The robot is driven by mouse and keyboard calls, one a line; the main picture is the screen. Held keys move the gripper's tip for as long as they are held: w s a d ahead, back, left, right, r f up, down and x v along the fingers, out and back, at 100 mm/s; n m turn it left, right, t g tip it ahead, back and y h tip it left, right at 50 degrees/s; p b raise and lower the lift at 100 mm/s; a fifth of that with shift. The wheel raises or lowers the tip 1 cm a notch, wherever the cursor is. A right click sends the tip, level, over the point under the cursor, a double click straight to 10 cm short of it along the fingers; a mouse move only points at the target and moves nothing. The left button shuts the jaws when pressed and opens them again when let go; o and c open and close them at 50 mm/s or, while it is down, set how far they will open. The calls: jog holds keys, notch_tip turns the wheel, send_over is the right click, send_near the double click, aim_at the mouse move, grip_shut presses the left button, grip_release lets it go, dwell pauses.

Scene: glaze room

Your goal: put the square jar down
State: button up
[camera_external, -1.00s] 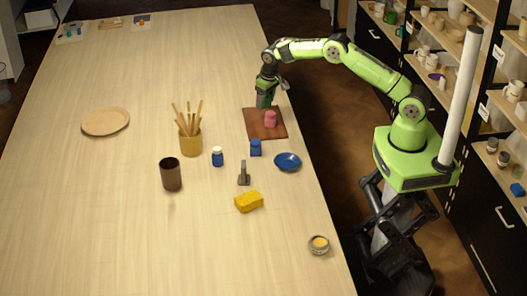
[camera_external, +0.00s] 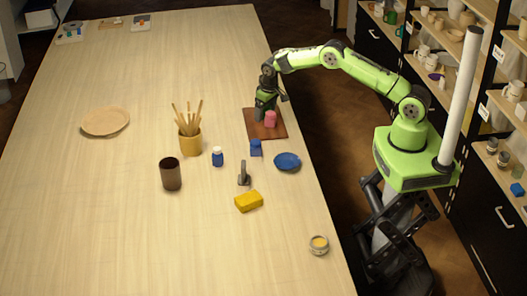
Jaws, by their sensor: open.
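A small blue, square-looking jar (camera_external: 256,148) stands upright on the table, just in front of a reddish-brown board (camera_external: 280,132). A small pink jar-like piece (camera_external: 270,119) stands upright on the board; its exact shape is too small to tell. My gripper (camera_external: 264,115) is open, low over the board, close to the left and back of the pink piece. I cannot tell whether it touches the piece. The fingertips are small and partly hidden.
A blue bowl (camera_external: 287,162), a blue white-capped bottle (camera_external: 217,157), a grey upright tool (camera_external: 243,174) and a yellow sponge (camera_external: 249,202) are nearby. A yellow brush pot (camera_external: 191,143) and dark cup (camera_external: 171,174) stand left. The table's back middle is clear.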

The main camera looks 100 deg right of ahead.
aim_at(269, 107)
jog(key=shift+r+p, duration=0.3)
jog(key=shift+r, duration=0.05)
jog(key=s+a+r+n, duration=0.1)
jog(key=a+r, duration=0.2)
jog(key=r, duration=0.6)
jog(key=a+r, duration=0.3)
jog(key=r, duration=0.5)
jog(key=s+a+r+n+t, duration=0.1)
jog(key=s+a+r+n, duration=0.1)
jog(key=s+a+r, duration=0.35)
jog(key=s+a+r+n+t, duration=0.1)
jog(key=s+a+r, duration=0.1)
jog(key=a+r, duration=0.55)
jog(key=s+a+f+n+t, duration=0.1)
jog(key=s+a+n, duration=0.1)
jog(key=s+a, duration=0.5)
jog(key=s+a+f+n+t+y, duration=0.1)
jog(key=s+a, duration=0.6)
jog(key=s, duration=0.7)
jog(key=shift+s+a+f+n, duration=0.25)
jog(key=shift+f+n, duration=0.4)
jog(key=shift+n, duration=0.35)
